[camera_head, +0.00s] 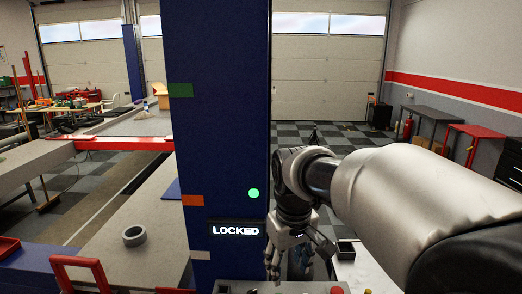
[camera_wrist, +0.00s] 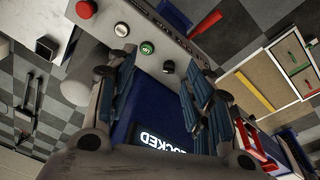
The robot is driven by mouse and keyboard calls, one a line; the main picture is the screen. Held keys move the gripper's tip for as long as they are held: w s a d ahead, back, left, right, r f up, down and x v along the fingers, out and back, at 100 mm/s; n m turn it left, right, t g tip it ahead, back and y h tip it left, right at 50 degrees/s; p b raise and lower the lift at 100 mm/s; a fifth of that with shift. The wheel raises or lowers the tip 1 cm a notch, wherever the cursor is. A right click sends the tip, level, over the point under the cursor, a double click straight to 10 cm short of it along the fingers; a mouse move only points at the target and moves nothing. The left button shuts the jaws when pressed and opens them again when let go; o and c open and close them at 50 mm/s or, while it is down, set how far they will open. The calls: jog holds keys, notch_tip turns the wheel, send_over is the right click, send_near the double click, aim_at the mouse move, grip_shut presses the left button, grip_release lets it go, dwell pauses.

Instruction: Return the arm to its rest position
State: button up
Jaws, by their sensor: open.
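My gripper (camera_head: 298,255) hangs fingers down just right of the blue column (camera_head: 220,120) in the head view, at the end of my arm, which reaches in from the right. In the wrist view my gripper (camera_wrist: 158,75) is open, with its fingers spread apart and nothing between them. Whether any finger touches the panel cannot be told.
The column carries a lit green lamp (camera_head: 254,193) and a display (camera_head: 235,229) reading LOCKED. A grey ring (camera_head: 134,236) lies on the grey surface at left. Checkered floor (camera_head: 340,138) is open behind my arm, with side tables (camera_head: 433,113) at far right.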

jog(key=s+d+f+m+t+b, duration=0.1)
jog(key=s+d, duration=0.3)
jog(key=s, duration=0.7)
jog(key=s+d+f+m+t+b, duration=0.1)
jog(key=s+d+f+m, duration=0.1)
jog(key=s, duration=1)
jog(key=shift+d+f+m+t+b, duration=0.35)
jog(key=shift+d+m, duration=0.55)
jog(key=shift+d, duration=0.25)
